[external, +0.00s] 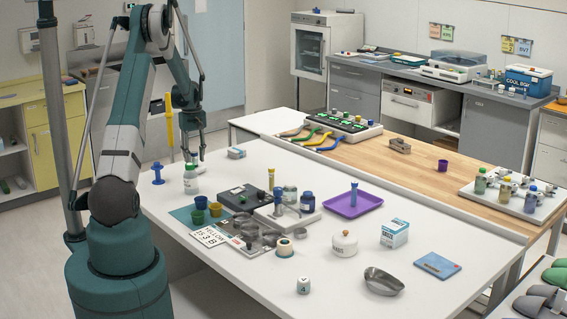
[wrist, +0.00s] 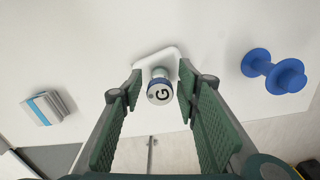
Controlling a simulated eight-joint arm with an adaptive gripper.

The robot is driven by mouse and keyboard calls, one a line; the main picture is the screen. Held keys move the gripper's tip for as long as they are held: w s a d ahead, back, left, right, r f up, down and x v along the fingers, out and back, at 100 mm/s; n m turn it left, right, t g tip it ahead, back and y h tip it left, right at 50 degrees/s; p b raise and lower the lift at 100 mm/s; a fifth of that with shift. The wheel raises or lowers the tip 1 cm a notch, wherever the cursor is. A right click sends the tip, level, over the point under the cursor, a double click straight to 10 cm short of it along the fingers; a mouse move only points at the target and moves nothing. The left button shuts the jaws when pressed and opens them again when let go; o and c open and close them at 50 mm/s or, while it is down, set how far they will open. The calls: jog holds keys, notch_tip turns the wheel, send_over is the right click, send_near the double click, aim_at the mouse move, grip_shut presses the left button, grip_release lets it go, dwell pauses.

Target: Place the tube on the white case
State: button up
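My gripper (wrist: 158,84) is open, with one finger on each side of this item and a gap showing.
Cups (external: 200,203), a purple tray (external: 352,205) and a white jar (external: 344,244) stand farther along the table.

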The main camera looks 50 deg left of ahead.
aim_at(196, 152)
notch_tip(196, 152, up, 12)
dwell(0.6)
dwell(0.5)
jog(key=shift+d+r, duration=0.1)
jog(key=shift+r, duration=0.05)
dwell(0.3)
jog(key=w+d+r+m+t+y, duration=0.1)
jog(key=d+r+m, duration=0.1)
jog(key=d+r, duration=0.65)
jog(key=w+d+r+m, duration=0.15)
jog(key=d+r, duration=0.35)
jog(key=d, duration=0.6)
jog(key=s+d+r+m+t, duration=0.15)
jog(key=d+r, duration=0.25)
jog(key=d, duration=0.6)
jog(key=s+d+r+m+t, duration=0.1)
jog(key=s+d+r+m, duration=0.2)
jog(key=d, duration=0.7)
jog(key=s+d+r+m+t, duration=0.1)
jog(key=s+d+m, duration=0.1)
jog(key=s+d, duration=0.45)
jog(key=s+d+r+m, duration=0.15)
jog(key=s+d, duration=0.25)
jog(key=d, duration=0.5)
jog(key=s+d+f+m+t+h, duration=0.1)
jog(key=s+d+f+m, duration=0.3)
jog(key=s+d, duration=0.8)
jog(key=shift+s+d+f+t, duration=0.3)
jog(key=shift+s+f+t, duration=0.3)
jog(key=shift+t, duration=0.25)
